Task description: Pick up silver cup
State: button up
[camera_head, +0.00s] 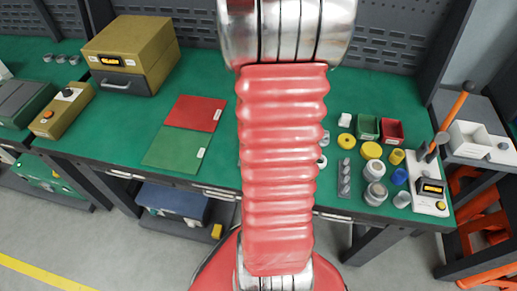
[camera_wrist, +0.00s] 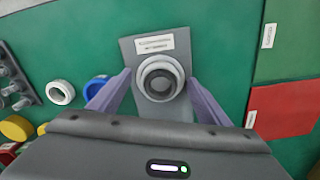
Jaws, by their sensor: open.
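A round silver cup-like piece (camera_wrist: 161,78) with a pale rim and dark centre sits on a grey labelled plate (camera_wrist: 130,48) in the wrist view. My gripper (camera_wrist: 159,76) is open, with one finger on each side of this piece. I cannot tell how high the fingertips are above the plate. In the body view my gripper and this piece are hidden behind my red arm. Other silver cup-like pieces (camera_head: 374,170) stand at the right of the green table in the body view.
A white ring (camera_wrist: 61,93) and a blue ring (camera_wrist: 94,86) lie left of the plate. A red mat (camera_wrist: 283,110) and a green mat (camera_wrist: 288,42) lie to the right. In the body view, yellow discs (camera_head: 371,150) and a tester (camera_head: 429,186) crowd the table's right.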

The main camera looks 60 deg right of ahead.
jog(key=shift+c, duration=0.3)
jog(key=c, duration=1)
